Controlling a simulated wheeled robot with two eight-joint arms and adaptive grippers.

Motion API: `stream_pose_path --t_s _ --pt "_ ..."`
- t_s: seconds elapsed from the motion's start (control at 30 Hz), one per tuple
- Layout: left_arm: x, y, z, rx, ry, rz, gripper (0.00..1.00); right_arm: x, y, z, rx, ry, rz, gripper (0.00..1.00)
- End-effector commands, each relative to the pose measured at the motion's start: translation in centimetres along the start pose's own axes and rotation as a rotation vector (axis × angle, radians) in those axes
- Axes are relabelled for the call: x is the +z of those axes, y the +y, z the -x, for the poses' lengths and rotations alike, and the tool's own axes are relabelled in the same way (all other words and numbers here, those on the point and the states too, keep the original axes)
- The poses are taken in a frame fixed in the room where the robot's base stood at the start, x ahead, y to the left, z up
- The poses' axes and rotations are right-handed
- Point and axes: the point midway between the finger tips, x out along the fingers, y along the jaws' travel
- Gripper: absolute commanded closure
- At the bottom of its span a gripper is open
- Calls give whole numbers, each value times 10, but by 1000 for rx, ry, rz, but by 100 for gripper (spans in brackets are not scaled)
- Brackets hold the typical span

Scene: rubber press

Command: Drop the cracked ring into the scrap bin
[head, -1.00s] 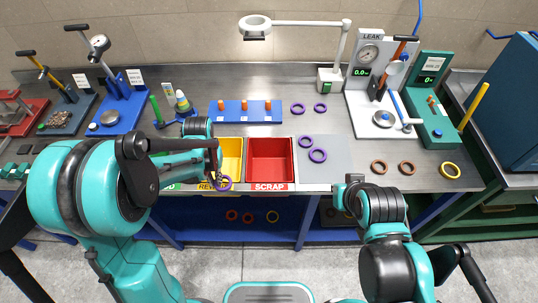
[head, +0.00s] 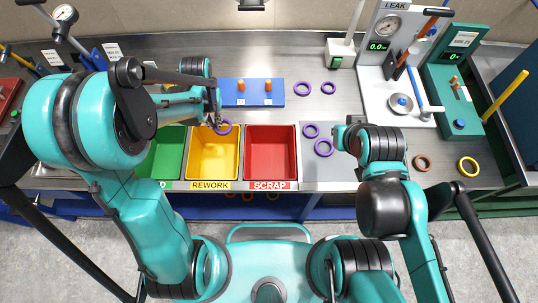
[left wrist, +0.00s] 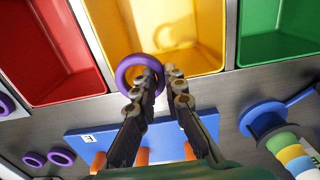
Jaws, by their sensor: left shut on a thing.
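My left gripper (head: 213,117) is shut on a purple ring (head: 222,127), near the back edge of the yellow rework bin. In the left wrist view the ring (left wrist: 121,74) sits at the fingertips (left wrist: 163,80), over that bin's edge. No crack can be made out on it. The red scrap bin (head: 270,155) is just right of the yellow one and looks empty. It also shows in the left wrist view (left wrist: 50,60). My right gripper (head: 340,132) is mostly hidden by its own wrist beside the grey mat; its fingers cannot be made out.
The yellow bin (head: 213,158) and green bin (head: 165,155) stand left of the scrap bin. A blue block with orange pegs (head: 253,98) is behind the bins. Loose purple rings lie on the grey mat (head: 322,172) and the bench. The leak gauge (head: 392,30) stands at the back right.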

Motion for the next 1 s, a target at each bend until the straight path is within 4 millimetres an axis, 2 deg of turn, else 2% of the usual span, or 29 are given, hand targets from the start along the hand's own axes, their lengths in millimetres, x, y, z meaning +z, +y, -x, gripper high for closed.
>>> stream_pose_path --t_s 0.57,0.67,1.0 --pt "1 5 1 0 0 -2 100 -1 0 1 0 0 0 100" --pt "6 19 5 0 0 -5 100 -3 0 4 0 0 0 100" --pt "47 107 25 0 1 -8 100 -13 0 17 0 0 0 100"
